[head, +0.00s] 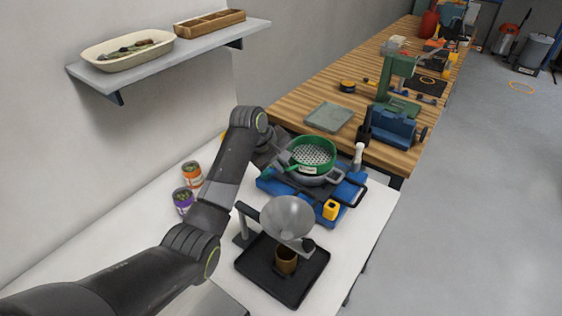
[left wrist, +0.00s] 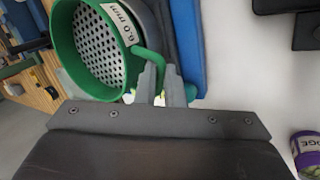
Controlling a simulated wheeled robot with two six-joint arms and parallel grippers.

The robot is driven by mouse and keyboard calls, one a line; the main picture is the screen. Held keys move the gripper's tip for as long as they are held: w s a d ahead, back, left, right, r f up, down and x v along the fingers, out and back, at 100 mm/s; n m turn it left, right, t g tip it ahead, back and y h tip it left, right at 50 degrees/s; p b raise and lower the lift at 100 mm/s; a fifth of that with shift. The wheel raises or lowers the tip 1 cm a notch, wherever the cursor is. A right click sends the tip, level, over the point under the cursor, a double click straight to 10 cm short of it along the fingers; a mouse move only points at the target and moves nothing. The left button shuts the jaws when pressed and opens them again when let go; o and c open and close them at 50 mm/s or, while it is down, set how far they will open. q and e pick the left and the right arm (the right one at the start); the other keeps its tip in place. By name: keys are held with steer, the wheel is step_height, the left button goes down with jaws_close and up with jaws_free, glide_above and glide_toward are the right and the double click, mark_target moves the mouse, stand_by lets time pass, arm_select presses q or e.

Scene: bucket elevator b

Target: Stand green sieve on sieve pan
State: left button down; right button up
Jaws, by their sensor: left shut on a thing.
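The green sieve (head: 312,152), a round green rim with a perforated metal floor, is directly over the grey sieve pan (head: 322,180). I cannot tell whether it rests on the pan or hangs just above it. My left gripper (head: 279,167) is at the sieve's left side, shut on its green handle. In the left wrist view, the gripper (left wrist: 161,88) closes on the handle of the sieve (left wrist: 92,45), whose label reads 6.0 mm. The sieve hides most of the pan. My right gripper is not in view.
The pan sits on a blue base (head: 277,186). A metal funnel (head: 287,215) on a stand over a black tray (head: 260,277) is in front. Two tins (head: 183,200) stand left, a white bottle (head: 358,156) right. A wooden bench (head: 330,85) is behind.

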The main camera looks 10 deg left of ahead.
arm_select(q)
steer(key=shift+f, duration=0.25)
steer(key=c, duration=2)
jaws_free()
steer(key=shift+f, duration=0.15)
steer(key=o, duration=0.5)
steer(key=shift+c, duration=0.2)
steer(key=shift+r, duration=0.5)
steer(key=b+v, duration=0.1)
steer(key=v, duration=1.1)
steer(key=shift+b, duration=0.4)
